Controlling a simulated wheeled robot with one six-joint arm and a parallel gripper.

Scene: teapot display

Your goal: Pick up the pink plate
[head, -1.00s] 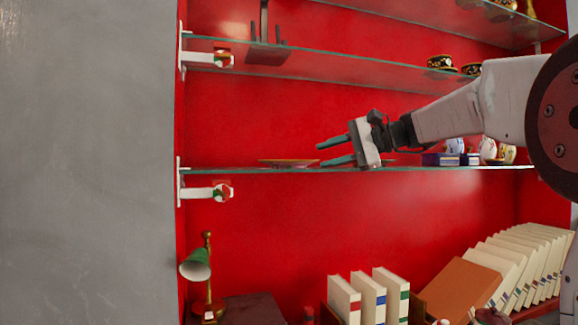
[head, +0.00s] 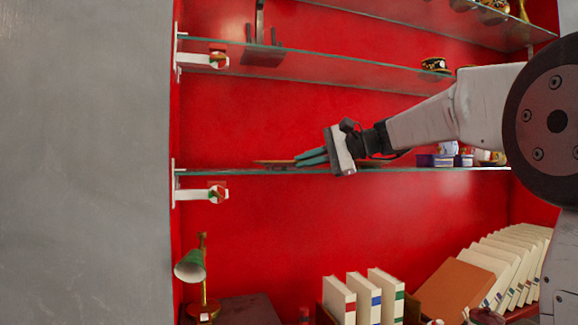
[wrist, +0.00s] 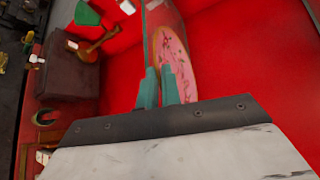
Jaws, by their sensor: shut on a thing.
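The pink plate (wrist: 172,53) has a yellowish rim and dark floral marks, and shows in the wrist view just beyond and between the fingers. In the head view the plate (head: 272,162) is a thin edge-on sliver at the level of the middle glass shelf (head: 235,170). My gripper (head: 298,158) reaches in from the right, its green fingers close together at the plate's right side. In the wrist view my gripper (wrist: 160,90) is shut on the plate's near edge. Whether the plate touches the shelf cannot be told.
Purple boxes and small decorated pots (head: 440,158) stand on the same shelf to the right. Another glass shelf (head: 330,72) is above. Below are a green lamp (head: 190,265), upright books (head: 365,295) and a brown book (head: 450,290). The shelf's left end has a white bracket (head: 190,194).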

